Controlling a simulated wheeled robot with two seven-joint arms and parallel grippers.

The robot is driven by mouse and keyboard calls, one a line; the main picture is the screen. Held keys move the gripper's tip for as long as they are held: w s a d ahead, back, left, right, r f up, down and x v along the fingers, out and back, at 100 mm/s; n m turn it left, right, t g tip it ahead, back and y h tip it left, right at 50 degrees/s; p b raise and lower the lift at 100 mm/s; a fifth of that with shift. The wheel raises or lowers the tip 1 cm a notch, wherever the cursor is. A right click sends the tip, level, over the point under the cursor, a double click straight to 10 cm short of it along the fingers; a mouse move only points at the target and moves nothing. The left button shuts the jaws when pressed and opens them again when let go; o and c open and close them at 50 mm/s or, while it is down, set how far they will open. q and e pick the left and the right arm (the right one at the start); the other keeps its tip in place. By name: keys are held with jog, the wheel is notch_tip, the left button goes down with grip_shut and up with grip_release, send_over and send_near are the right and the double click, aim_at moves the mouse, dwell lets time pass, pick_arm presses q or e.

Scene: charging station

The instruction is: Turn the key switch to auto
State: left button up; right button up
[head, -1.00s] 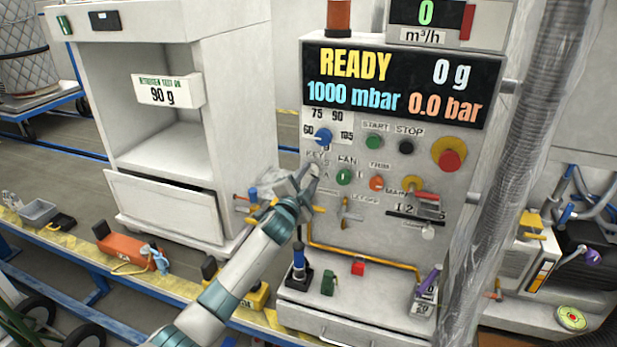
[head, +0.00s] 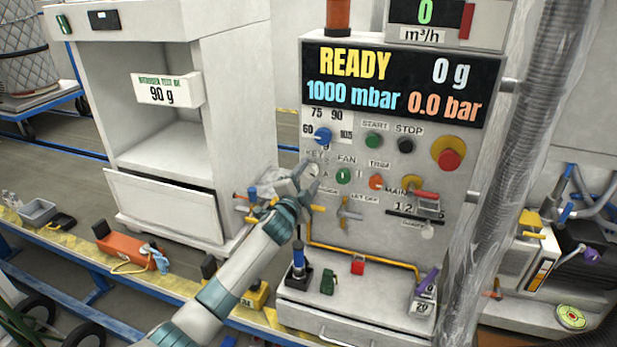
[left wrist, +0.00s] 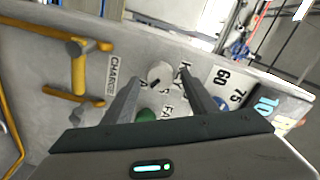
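The key switch (head: 313,170) is a small pale round knob on the grey control panel (head: 400,262), beside the KEY label and left of the green FAN button. In the left wrist view the key switch (left wrist: 160,74) shows as a light grey disc with a dark mark near its edge. My left gripper (head: 307,178) is at the panel front, by the switch. In the left wrist view its two fingers (left wrist: 158,80) are apart, with the switch seen between their tips. I cannot tell whether they touch it. My right gripper is not in view.
A blue selector knob (head: 322,136) sits just above and the green FAN button (head: 344,176) just right. Yellow pipework (head: 360,256) runs below. A white open cabinet (head: 168,140) stands left; a wrapped hose (head: 520,150) hangs right.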

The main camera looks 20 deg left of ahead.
pick_arm(q)
jog(key=shift+s, duration=0.15)
jog(key=s+b, duration=0.4)
jog(key=s, duration=1.3)
jog(key=shift+a, duration=0.3)
